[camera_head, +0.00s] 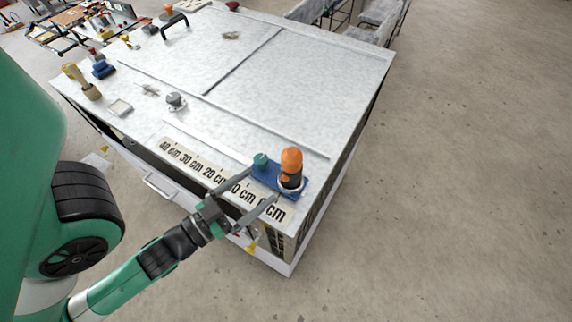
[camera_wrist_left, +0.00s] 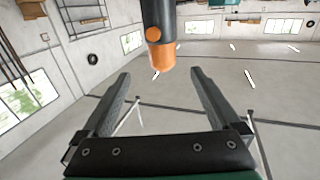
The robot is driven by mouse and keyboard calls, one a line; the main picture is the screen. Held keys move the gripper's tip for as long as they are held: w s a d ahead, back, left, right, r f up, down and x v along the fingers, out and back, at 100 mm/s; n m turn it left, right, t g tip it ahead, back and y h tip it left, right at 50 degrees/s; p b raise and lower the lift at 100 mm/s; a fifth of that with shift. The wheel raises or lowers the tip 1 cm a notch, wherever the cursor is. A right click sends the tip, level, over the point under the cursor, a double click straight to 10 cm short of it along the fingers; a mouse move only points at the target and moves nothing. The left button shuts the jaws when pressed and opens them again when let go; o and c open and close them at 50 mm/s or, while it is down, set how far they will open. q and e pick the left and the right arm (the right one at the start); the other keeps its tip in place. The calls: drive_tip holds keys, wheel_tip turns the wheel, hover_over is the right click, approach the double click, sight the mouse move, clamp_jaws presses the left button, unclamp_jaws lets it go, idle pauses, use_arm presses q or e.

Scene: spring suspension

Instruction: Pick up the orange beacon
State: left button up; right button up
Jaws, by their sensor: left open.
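The orange beacon (camera_head: 291,160) has an orange dome on a dark body. It stands upright on a blue plate (camera_head: 265,175) near the front right corner of the white bench. My left gripper (camera_head: 265,184) is open and empty, its fingers pointing toward the beacon. In the left wrist view, the beacon (camera_wrist_left: 159,50) appears upside down, in line with the gap between the open fingertips (camera_wrist_left: 160,73) and apparently beyond them. I cannot tell whether a finger touches it. My right gripper is not in view.
The white bench (camera_head: 225,80) has a printed cm scale (camera_head: 213,175) along its front edge. A green knob (camera_head: 261,159) stands on the blue plate beside the beacon. A grey part (camera_head: 175,101) and yellow-handled tools (camera_head: 80,80) lie farther left. Open floor lies right.

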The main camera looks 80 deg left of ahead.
sight(292, 152)
use_arm(q)
drive_tip(key=x, duration=0.6)
drive_tip(key=shift+s+r+p, duration=0.1)
drive_tip(key=shift+r+p, duration=0.05)
drive_tip(key=shift+p, duration=0.15)
drive_tip(key=shift+w+a, duration=0.2)
drive_tip(key=shift+w, duration=0.1)
drive_tip(key=p+x, duration=0.1)
drive_tip(key=x, duration=0.4)
drive_tip(key=shift+a+p, duration=0.1)
drive_tip(key=shift+p, duration=0.3)
drive_tip(key=shift+f, duration=0.3)
clamp_jaws()
wheel_tip(292, 152, up, 6)
drive_tip(key=shift+r+p, duration=0.2)
drive_tip(key=shift+p, duration=0.5)
wheel_tip(292, 152, up, 3)
drive_tip(key=shift+r+p, duration=0.1)
drive_tip(key=shift+p, duration=1.05)
drive_tip(key=shift+r+p, duration=0.25)
drive_tip(key=shift+p, duration=0.05)
